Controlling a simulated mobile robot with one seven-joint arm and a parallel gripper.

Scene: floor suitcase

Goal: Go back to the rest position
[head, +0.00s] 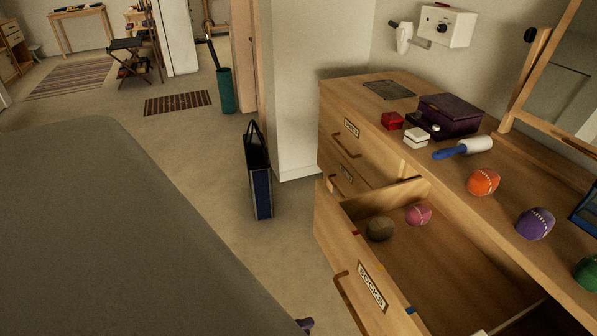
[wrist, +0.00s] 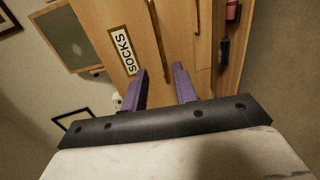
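My gripper (wrist: 160,88) shows in the wrist view with its two purple fingers apart and nothing between them. Beyond the fingertips is the wooden drawer front with the SOCKS label (wrist: 125,52) and its handle (wrist: 158,35); the fingers look clear of the handle, but the exact distance cannot be told. In the head view the SOCKS drawer (head: 372,287) is pulled open. A brown ball (head: 380,229) and a pink ball (head: 418,215) lie inside it. A small purple tip at the bottom edge of the head view may be part of my gripper.
The dresser top (head: 460,180) holds a purple box (head: 450,115), a lint roller (head: 463,148), an orange ball (head: 483,182) and a purple ball (head: 535,224). A grey surface (head: 100,220) fills the left. A dark bag (head: 258,175) stands on the floor between.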

